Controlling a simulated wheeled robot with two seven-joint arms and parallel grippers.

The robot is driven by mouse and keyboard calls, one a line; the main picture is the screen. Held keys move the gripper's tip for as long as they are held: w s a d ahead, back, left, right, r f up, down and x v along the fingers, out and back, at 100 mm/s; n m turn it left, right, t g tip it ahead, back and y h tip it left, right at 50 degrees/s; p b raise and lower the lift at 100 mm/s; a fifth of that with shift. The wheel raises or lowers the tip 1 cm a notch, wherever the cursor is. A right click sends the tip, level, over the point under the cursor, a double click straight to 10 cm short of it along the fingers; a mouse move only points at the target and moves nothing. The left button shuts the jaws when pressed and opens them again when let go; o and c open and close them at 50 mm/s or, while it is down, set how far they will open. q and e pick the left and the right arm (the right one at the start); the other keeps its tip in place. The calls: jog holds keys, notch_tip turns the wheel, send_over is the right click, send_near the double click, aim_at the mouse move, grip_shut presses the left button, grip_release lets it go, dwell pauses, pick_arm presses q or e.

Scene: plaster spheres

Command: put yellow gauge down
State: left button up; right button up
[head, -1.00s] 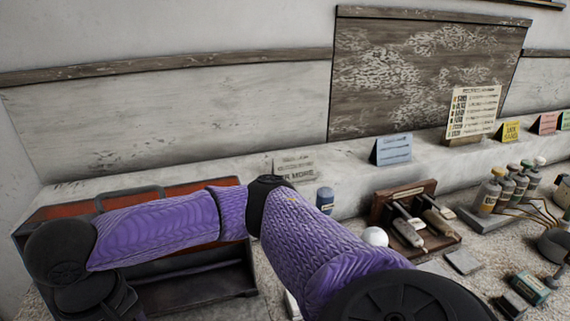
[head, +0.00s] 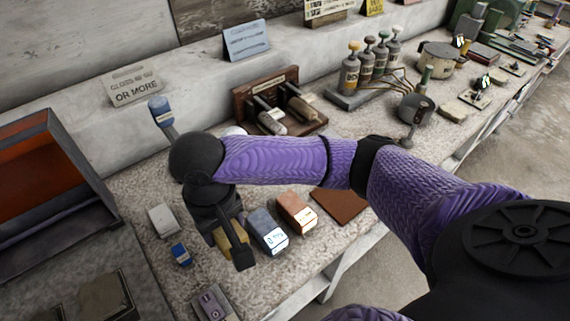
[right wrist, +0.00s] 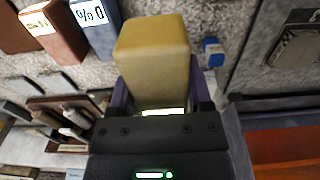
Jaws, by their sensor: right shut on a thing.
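The yellow gauge (head: 232,243) is a blocky yellow piece in the jaws of my right gripper (head: 230,228), shut on it. In the head view the dark gripper hides much of it. In the right wrist view the yellow gauge (right wrist: 152,58) stands out clearly between the fingers. A blue-grey gauge (head: 266,231) with a lit display is close beside it on the right, and a copper-orange gauge (head: 296,211) is beyond that. I cannot tell whether the yellow gauge touches the bench. My left gripper is out of view.
A brown pad (head: 340,205) lies right of the gauges. A small blue block (head: 181,254) and a pale block (head: 163,220) lie to the left. A grey case with an orange inside (head: 40,175) stands far left. A wooden stand (head: 268,92) and bottles (head: 350,70) are behind.

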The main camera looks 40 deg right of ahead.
jog(key=f+b, duration=0.2)
jog(key=f, duration=0.3)
jog(key=f+b, duration=0.3)
jog(key=f, duration=0.2)
jog(key=shift+s+d, duration=0.1)
jog(key=shift+d, duration=0.1)
jog(key=shift+f, duration=0.25)
jog(key=shift+r, duration=0.15)
jog(key=o, duration=1.1)
jog(key=shift+r, duration=0.3)
notch_tip(320, 180, up, 11)
jog(key=p, duration=0.5)
jog(key=shift+f+p, duration=0.2)
jog(key=shift+p, duration=0.2)
jog(key=shift+r, duration=0.5)
